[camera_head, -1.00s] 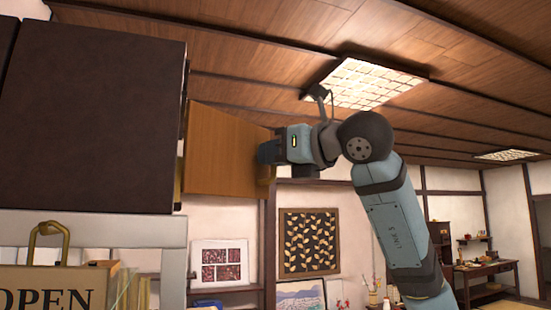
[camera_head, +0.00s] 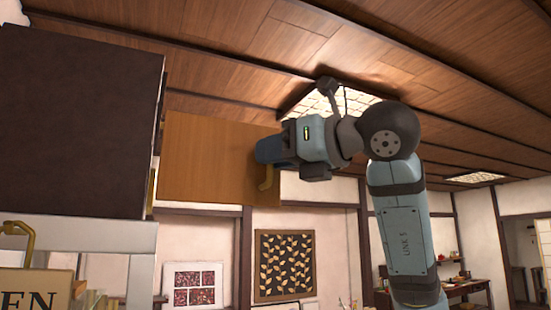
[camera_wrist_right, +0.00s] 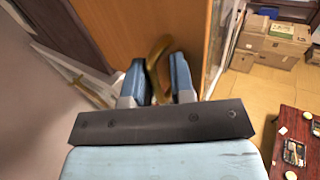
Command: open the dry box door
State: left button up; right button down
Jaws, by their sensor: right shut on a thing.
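The dry box (camera_head: 80,115) is a large dark brown box at the left of the head view. Its orange-brown wooden door (camera_head: 210,160) stands out to the right of the box's edge, swung open. The inside of the box is hidden. A curved brass handle (camera_head: 266,180) is on the door near its free edge. My right gripper (camera_head: 263,151) is shut on this handle. In the right wrist view, the handle (camera_wrist_right: 157,60) passes between the two blue fingers, with the door (camera_wrist_right: 190,30) just beyond. My left gripper is not in view.
A light grey frame (camera_head: 142,262) and a sign with large letters (camera_head: 35,290) are below the box. Cardboard boxes (camera_wrist_right: 272,42) stand on the floor in the wrist view, near a dark red table (camera_wrist_right: 296,140). Framed pictures hang on the far wall.

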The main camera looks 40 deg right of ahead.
jog(key=shift+a+f, duration=0.25)
jog(key=c, duration=1.2)
grip_release()
jog(key=shift+a, duration=0.1)
jog(key=shift+a+r, duration=0.1)
jog(key=shift+d+r, duration=0.1)
jog(key=shift+d, duration=0.1)
jog(key=b+v, duration=0.2)
jog(key=v, duration=1.1)
jog(key=shift+s+b, duration=0.35)
jog(key=shift+b, duration=0.05)
